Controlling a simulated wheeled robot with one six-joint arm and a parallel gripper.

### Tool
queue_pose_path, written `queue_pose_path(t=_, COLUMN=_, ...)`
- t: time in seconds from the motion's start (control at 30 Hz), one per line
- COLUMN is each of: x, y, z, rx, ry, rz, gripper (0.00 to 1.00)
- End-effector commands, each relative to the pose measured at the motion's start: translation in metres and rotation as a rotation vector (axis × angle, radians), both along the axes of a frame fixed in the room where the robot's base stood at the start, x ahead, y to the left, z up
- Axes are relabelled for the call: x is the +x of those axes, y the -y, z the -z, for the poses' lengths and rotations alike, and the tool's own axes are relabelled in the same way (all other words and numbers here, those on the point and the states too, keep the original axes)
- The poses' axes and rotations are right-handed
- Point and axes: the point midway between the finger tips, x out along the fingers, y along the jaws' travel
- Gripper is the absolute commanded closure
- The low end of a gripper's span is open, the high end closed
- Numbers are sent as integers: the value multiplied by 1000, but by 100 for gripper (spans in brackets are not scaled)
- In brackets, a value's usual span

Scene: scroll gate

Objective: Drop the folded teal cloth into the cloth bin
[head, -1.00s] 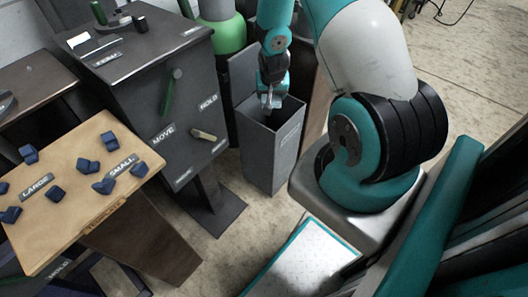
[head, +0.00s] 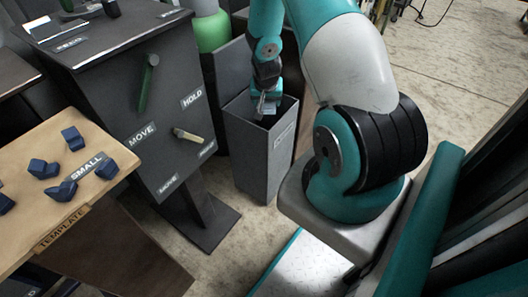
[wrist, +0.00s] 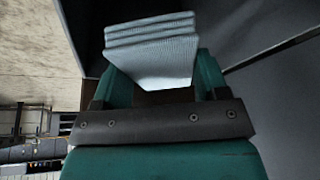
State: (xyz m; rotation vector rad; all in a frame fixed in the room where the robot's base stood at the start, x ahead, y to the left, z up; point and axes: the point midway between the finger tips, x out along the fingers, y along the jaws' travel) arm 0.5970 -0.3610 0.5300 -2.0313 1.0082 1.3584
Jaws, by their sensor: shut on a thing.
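The cloth bin is a tall, dark grey open-topped box (head: 252,155) in the middle of the head view, with a label on its right side. My gripper (head: 263,110) points down at the bin's mouth, its tips around rim height. In the wrist view my gripper (wrist: 155,85) is shut on the folded cloth (wrist: 150,45), which looks pale blue-grey with several stacked layers. Grey bin walls (wrist: 250,30) show beside and beyond the cloth. In the head view the cloth is small and mostly hidden by the fingers.
A dark panel cabinet (head: 165,105) with levers and MOVE and HOLD labels stands left of the bin. A wooden table (head: 30,165) with several dark blue blocks is at the far left. A green cylinder (head: 212,32) stands behind the bin. Floor (head: 235,235) is clear in front.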

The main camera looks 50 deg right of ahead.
Motion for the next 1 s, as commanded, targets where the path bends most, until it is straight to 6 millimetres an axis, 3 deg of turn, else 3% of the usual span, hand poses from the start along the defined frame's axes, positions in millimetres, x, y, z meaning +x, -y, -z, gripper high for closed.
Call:
queue_pose_path(t=0.2, x=0, y=0, z=-1, rx=-1, ry=1, rz=0, gripper=55)
queue_pose_path(t=0.23, x=0, y=0, z=-1, rx=-1, ry=1, rz=0, gripper=26)
queue_pose_path(t=0.33, x=0, y=0, z=-1, rx=-1, ry=1, rz=0, gripper=3)
queue_pose_path(t=0.67, x=0, y=-1, z=-4, rx=0, ry=1, rz=0, gripper=3)
queue_pose_path(t=0.87, x=-6, y=-10, z=-33, rx=-2, ry=3, rz=-3, gripper=3)
queue_pose_path(t=1.0, x=-14, y=-20, z=-67, rx=-1, ry=3, rz=-2, gripper=3)
